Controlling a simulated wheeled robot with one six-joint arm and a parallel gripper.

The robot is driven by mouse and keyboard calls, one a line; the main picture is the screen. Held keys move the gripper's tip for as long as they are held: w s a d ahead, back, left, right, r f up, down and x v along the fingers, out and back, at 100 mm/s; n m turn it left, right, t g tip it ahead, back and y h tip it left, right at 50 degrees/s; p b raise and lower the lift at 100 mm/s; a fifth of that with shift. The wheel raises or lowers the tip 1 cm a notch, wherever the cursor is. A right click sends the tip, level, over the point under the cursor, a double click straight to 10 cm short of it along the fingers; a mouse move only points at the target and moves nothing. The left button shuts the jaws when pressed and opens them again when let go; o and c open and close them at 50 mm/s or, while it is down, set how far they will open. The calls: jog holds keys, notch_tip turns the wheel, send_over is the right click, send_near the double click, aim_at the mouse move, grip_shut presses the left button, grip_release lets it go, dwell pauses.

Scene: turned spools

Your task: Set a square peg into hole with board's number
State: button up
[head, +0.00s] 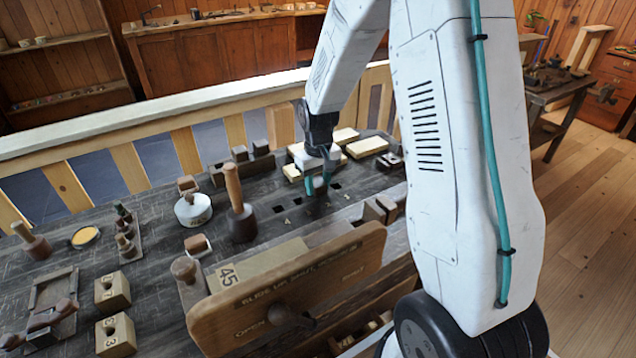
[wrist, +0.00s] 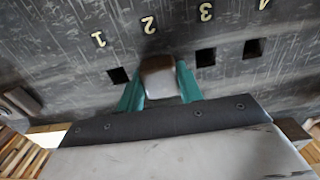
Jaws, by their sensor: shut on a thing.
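My gripper (head: 321,182) is low over the dark bench, its teal fingers shut on a square peg. In the wrist view my gripper (wrist: 160,92) holds the brown-topped, pale-sided peg (wrist: 160,77) just below the painted numeral 2 (wrist: 148,25). Square dark holes show by the numerals 1 (wrist: 119,75), 3 (wrist: 205,57) and 4 (wrist: 253,48). The spot under 2 is hidden by the peg; whether the peg's end is in a hole I cannot tell. A pale board (head: 262,262) at the bench front carries a number that looks like 45.
A wooden panel (head: 290,290) with carved words and a knob stands at the front edge. A mallet (head: 238,205), a white round tin (head: 193,208) and numbered blocks (head: 112,291) stand to the left. Pale blocks (head: 367,146) lie behind my gripper. A rail (head: 200,120) runs along the back.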

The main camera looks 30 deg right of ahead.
jog(key=shift+f, duration=0.1)
jog(key=o, duration=1.4)
jog(key=shift+o, duration=0.2)
jog(key=shift+r, duration=4)
